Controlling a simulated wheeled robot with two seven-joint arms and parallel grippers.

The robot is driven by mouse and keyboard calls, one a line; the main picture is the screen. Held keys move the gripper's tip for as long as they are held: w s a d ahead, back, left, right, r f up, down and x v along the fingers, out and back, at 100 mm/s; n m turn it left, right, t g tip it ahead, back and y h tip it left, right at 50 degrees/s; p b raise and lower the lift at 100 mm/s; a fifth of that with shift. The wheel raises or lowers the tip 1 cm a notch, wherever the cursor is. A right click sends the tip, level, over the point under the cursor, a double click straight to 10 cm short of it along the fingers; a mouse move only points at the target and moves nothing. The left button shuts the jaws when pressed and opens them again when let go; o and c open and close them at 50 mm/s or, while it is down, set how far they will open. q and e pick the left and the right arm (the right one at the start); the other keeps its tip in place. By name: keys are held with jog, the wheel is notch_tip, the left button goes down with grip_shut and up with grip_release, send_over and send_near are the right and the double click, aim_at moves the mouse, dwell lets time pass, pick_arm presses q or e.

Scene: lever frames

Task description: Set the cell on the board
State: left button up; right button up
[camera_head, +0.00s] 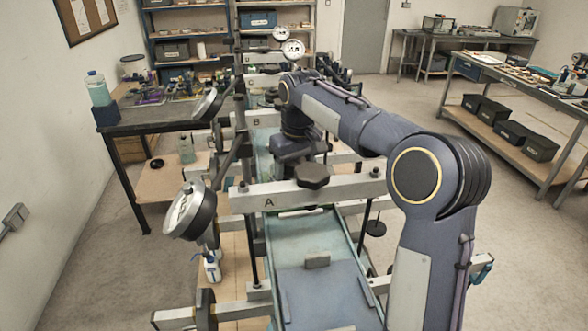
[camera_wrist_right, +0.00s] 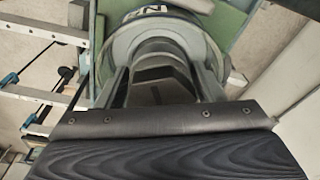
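My right arm reaches forward over the row of lever frames in the head view. Its gripper (camera_head: 297,150) points down behind beam A (camera_head: 345,188), near the frame marked B; its fingertips are hard to make out there. In the right wrist view, the gripper (camera_wrist_right: 160,75) has its fingers on either side of a dark block on top of a round grey cell (camera_wrist_right: 205,50). The cell's label shows an N. The fingers appear closed on that block. The green board (camera_wrist_right: 225,12) lies below the cell; I cannot tell if they touch. My left gripper is not in view.
Frame A's board (camera_head: 318,262) is in front, with a small grey block (camera_head: 317,261) on it. A dial gauge (camera_head: 190,211) stands at the left of A and another (camera_head: 207,103) further back. Grey workbenches flank the row.

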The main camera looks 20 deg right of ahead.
jog(key=shift+o, duration=0.7)
jog(key=shift+r, duration=0.15)
jog(key=shift+r, duration=0.25)
jog(key=r, duration=0.3)
jog(key=s+r, duration=0.1)
jog(key=r, duration=0.7)
jog(key=shift+s+d+r, duration=0.1)
jog(key=shift+s+r, duration=0.1)
